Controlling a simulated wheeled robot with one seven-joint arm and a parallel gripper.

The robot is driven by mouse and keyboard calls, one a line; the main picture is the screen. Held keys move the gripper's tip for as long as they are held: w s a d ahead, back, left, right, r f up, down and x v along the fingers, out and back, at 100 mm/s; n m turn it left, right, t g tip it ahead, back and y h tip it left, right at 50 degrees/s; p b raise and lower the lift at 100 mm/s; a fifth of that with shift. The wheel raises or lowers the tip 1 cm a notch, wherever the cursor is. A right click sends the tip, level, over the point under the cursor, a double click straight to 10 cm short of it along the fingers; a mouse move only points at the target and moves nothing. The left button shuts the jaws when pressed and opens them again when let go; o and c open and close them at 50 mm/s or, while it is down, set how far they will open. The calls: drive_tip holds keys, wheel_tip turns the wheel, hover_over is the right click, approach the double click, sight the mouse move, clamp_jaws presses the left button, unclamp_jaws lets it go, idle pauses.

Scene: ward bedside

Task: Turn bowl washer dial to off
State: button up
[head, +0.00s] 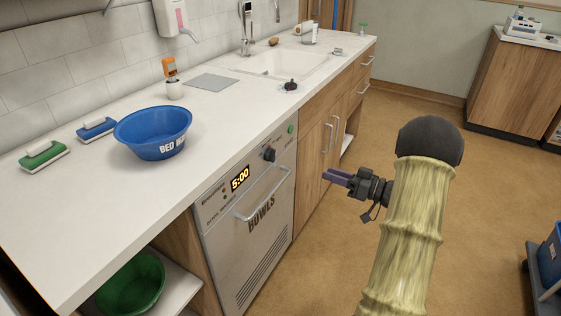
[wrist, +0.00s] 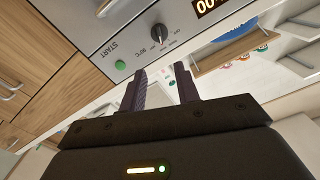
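The bowl washer (head: 250,225) is a grey front-panel machine under the counter, marked "BOWLS", with a lit display (head: 240,178) reading 5:00. Its black dial (head: 269,154) sits right of the display, beside a green start button (head: 291,129). In the wrist view the dial (wrist: 159,34) shows with small printed marks around it, one reading 90°C; the others are too small to read surely. My gripper (head: 325,176) is open and empty, out in front of the panel and to the right of the dial, apart from it. Its two fingers (wrist: 163,88) point towards the panel in the wrist view.
The washer's bar handle (head: 262,195) sticks out below the dial. A blue bowl (head: 152,132), brushes (head: 96,128) and a sink (head: 285,62) are on the counter (head: 222,108). A green bowl (head: 132,285) is on a low shelf. The floor right of the washer is clear.

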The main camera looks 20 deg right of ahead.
sight(275, 155)
drive_tip(key=shift+w+a, duration=0.1)
drive_tip(key=b+x, duration=0.2)
drive_tip(key=x, duration=1.5)
drive_tip(key=shift+b, duration=0.3)
drive_tip(key=shift+w+f, duration=0.1)
drive_tip(key=shift+w, duration=0.05)
clamp_jaws()
